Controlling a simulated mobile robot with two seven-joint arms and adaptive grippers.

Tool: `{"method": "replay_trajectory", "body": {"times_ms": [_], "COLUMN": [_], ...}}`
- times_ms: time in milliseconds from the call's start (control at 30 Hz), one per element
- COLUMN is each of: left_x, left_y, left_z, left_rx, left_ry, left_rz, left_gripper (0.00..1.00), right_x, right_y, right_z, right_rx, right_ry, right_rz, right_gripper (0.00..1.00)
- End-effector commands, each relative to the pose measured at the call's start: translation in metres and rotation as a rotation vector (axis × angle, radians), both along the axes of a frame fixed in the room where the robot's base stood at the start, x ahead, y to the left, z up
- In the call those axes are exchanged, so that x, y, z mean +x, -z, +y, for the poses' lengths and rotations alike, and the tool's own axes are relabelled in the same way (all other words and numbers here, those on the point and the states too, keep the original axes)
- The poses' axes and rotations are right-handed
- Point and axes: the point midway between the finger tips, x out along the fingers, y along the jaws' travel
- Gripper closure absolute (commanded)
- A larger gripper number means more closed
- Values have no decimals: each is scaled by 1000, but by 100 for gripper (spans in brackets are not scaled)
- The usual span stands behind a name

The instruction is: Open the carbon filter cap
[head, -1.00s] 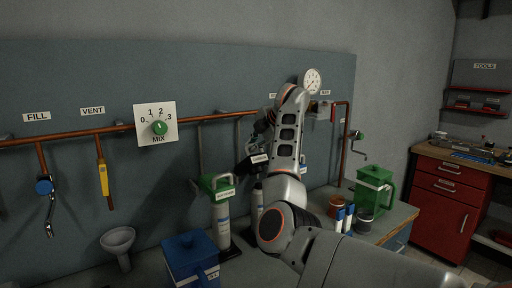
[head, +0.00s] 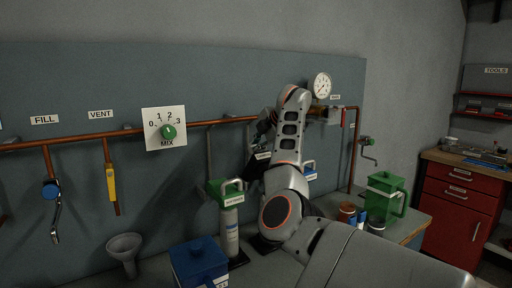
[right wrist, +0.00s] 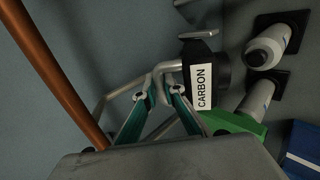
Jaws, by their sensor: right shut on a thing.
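The black carbon filter cap (right wrist: 208,68), with its white CARBON label, is in the middle of the right wrist view. It also shows in the head view (head: 256,166), partly hidden behind my right arm. My right gripper (right wrist: 158,94) is shut on the cap's grey metal handle, with a fingertip on either side of it. In the head view my right gripper (head: 264,128) is dark and partly hidden by its own arm. White filter cylinders (right wrist: 266,46) stand beside the cap in the wrist view; I cannot tell whether the cap touches one. My left gripper is not in view.
A green-capped filter (head: 228,194) stands just left of the carbon one. A copper pipe (head: 90,137) runs along the wall. A blue box (head: 198,262), a grey funnel (head: 124,244) and a green canister (head: 384,198) stand on the bench. A red tool cabinet (head: 452,222) is at right.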

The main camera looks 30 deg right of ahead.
Motion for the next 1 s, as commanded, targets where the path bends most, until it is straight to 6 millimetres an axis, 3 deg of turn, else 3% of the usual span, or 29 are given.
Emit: {"method": "replay_trajectory", "body": {"times_ms": [67,100,467,1000], "left_x": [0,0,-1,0], "left_y": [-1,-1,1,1], "left_z": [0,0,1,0], "left_rx": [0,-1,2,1], "left_ry": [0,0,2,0], "left_rz": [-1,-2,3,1], "left_gripper": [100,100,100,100], "right_x": [0,0,-4,-75], "right_y": [-2,-2,-5,-68], "right_z": [-1,-1,-1,-6], "right_rx": [0,0,0,0], "right_ry": [1,1,1,2], "right_rz": [-3,-3,-3,-6], "right_gripper": [100,84,84,84]}}
